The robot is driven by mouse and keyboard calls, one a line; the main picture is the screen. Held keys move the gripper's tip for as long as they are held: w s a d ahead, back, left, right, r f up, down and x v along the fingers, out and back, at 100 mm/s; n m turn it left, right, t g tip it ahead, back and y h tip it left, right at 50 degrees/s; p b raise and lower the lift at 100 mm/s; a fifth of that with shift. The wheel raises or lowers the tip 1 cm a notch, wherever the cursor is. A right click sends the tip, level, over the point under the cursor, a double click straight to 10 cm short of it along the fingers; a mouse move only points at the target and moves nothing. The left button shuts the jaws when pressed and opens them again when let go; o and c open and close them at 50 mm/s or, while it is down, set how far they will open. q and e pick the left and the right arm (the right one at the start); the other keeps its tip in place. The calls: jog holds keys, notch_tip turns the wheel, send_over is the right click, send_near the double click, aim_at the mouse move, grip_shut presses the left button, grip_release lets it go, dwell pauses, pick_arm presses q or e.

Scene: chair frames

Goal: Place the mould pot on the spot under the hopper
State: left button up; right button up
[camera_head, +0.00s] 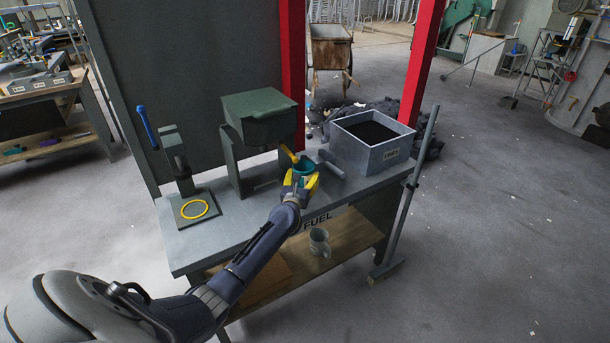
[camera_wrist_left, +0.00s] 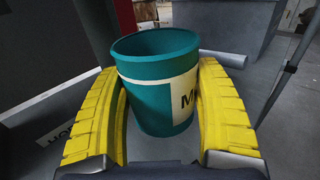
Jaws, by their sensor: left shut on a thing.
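The mould pot (camera_head: 304,166) is a teal, open-topped pot, and it fills the middle of the left wrist view (camera_wrist_left: 150,85). It is upright and has a cream label, partly covered by a finger. My left gripper (camera_head: 302,182) has its yellow fingers shut on the pot's two sides. It holds the pot by the bench's front edge, to the right of the hopper's stand. The dark green hopper (camera_head: 259,115) stands on the bench with a yellow lever (camera_head: 288,153) at its right. The spot under it cannot be made out. My right gripper is not in view.
The grey bench (camera_head: 225,240) carries a press (camera_head: 181,170) with a blue-handled lever and yellow ring at left. A grey bin of dark fuel (camera_head: 366,150) stands at right. A mug (camera_head: 319,242) sits on the lower shelf. A broom (camera_head: 405,205) leans at the right end.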

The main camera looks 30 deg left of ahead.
aim_at(303, 185)
pick_arm(q)
jog(key=v, duration=1.3)
jog(key=shift+s+d+r, duration=0.1)
jog(key=shift+s, duration=0.25)
jog(key=shift+s+r, duration=0.15)
jog(key=shift+r, duration=0.05)
jog(key=w+r+n+g+y, duration=0.3)
jog(key=w+n+y, duration=0.1)
jog(key=w+y, duration=0.2)
jog(key=s+f+n+g+y, duration=0.1)
jog(key=s+a+f+n+g+y, duration=0.1)
jog(key=g, duration=0.1)
jog(key=s+a+n+g+y, duration=0.1)
jog(key=n+g, duration=0.1)
jog(key=shift+s+a+f+y, duration=0.1)
jog(key=shift+s+f+y, duration=0.2)
jog(key=shift+f+y, duration=0.1)
jog(key=shift+s+a+n+g, duration=0.35)
jog(key=shift+s+n+g, duration=0.05)
jog(key=shift+s, duration=0.05)
jog(key=shift+a, duration=0.4)
jog(key=x, duration=1.7)
jog(key=shift+s+r, duration=0.15)
jog(key=shift+a+f, duration=0.2)
jog(key=shift+f, duration=1.55)
